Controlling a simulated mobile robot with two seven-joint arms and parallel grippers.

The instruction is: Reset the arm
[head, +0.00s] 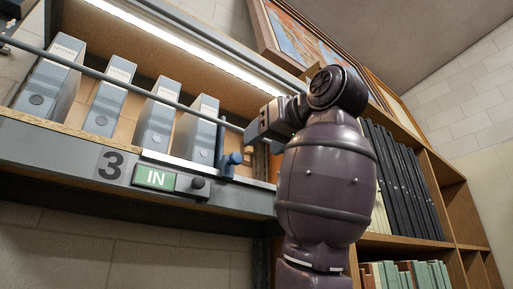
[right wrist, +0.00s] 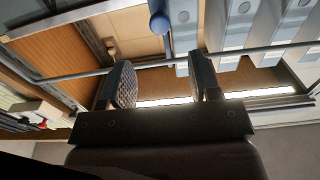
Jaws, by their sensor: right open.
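My right arm rises in the middle of the head view. Its gripper (head: 258,126) points left toward the shelf, beside the right end of a grey rail (head: 150,92). In the right wrist view my right gripper (right wrist: 162,80) is open, its two fingers well apart and nothing held between them. The rail (right wrist: 260,52) crosses the view at the gap between the fingers; I cannot tell whether it touches them. My left gripper cannot be made out; only dark parts show at the top left of the head view.
Several grey-blue boxes (head: 107,97) stand on the lit shelf behind the rail. A blue handle (head: 232,160) sits at the shelf's right end. A wooden bookcase (head: 455,195) with dark binders stands right of my arm.

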